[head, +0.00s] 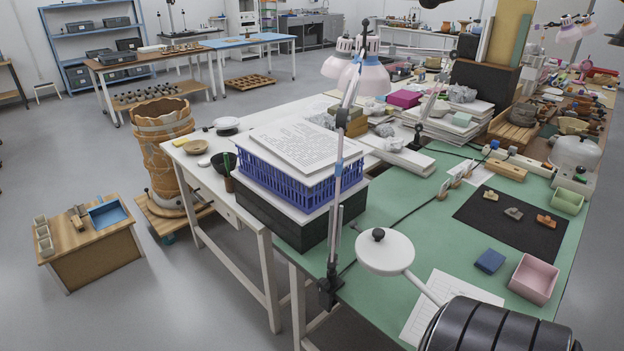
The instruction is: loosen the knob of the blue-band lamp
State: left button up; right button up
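The lamp with a blue band (339,165) on its thin grey pole stands at the near-left edge of the green-topped bench. Its dark clamp (327,290) grips the bench edge. The pole rises almost upright to a dark joint (341,118), and an upper arm leans right from there. Pale pinkish-white lamp shades (365,77) hang near its top; they overlap, so I cannot tell for sure which belongs to it. The knob is too small to tell apart from the joint and clamp parts.
A blue crate (300,182) with papers stands on a black box (285,222) just left of the pole. A white disc (385,252) with a black knob is close on the right. A pink box (534,279) lies farther right.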

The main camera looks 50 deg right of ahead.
aim_at(322, 283)
jog(key=i+z, duration=0.2)
jog(key=i, duration=0.3)
jog(key=i+z, duration=0.25)
jog(key=i, duration=0.3)
jog(key=i+j+z, duration=0.2)
jog(key=i, duration=0.3)
jog(key=i+j+z, duration=0.2)
jog(key=i, duration=0.3)
jog(key=i+z, duration=0.1)
jog(key=z, duration=0.35)
jog(key=i+z, duration=0.1)
jog(key=z, duration=0.35)
jog(key=i+z, duration=0.1)
jog(key=z, duration=0.3)
jog(key=j+z, duration=0.1)
jog(key=z, duration=0.35)
jog(key=i+j+z, duration=0.15)
jog(key=z, duration=0.3)
